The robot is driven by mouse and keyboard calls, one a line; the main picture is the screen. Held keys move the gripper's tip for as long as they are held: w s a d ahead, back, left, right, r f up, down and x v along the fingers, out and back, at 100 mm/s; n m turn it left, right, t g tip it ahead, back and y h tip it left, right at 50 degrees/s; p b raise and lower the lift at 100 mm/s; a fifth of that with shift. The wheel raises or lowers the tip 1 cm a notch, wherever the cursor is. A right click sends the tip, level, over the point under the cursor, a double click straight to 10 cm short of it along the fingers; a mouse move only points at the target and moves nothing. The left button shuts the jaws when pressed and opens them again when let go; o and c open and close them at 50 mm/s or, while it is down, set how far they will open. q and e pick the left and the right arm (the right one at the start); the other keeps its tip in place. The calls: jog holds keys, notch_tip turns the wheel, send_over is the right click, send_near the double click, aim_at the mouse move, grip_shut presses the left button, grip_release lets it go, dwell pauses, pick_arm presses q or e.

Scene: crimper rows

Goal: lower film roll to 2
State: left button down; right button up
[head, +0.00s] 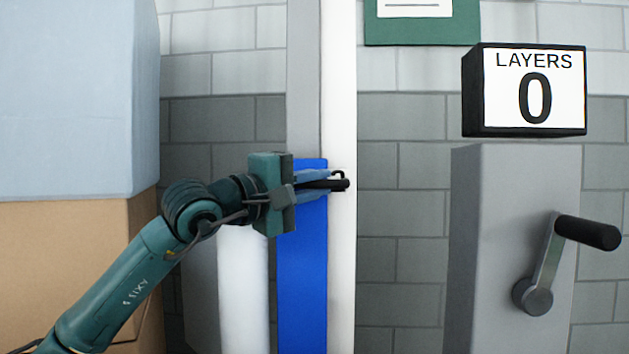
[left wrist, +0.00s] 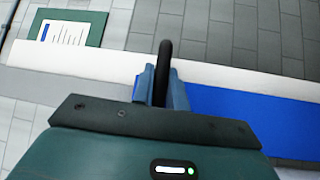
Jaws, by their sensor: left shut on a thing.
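My left gripper (head: 325,181) is shut on a black handle (head: 342,184) at the upper end of a tall blue part (head: 303,265). In the left wrist view the black handle (left wrist: 164,60) stands between the two blue fingers. The blue part is in front of a grey and white upright post (head: 342,90). A white cylinder (head: 243,290), which looks like the film roll, stands upright left of the blue part, below my gripper. Its lower end is out of view. My right gripper is not in view.
A black display box (head: 523,90) reads LAYERS 0. Below it, a grey pedestal (head: 490,220) carries a crank with a black grip (head: 588,232). Stacked boxes (head: 75,100) fill the left side. A green-framed sign (head: 422,30) hangs on the grey block wall.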

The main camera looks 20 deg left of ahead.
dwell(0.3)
pick_arm(q)
jog(key=c, duration=1.4)
grip_release()
jog(key=shift+s+a, duration=0.1)
jog(key=b+v, duration=0.2)
jog(key=v, duration=1.1)
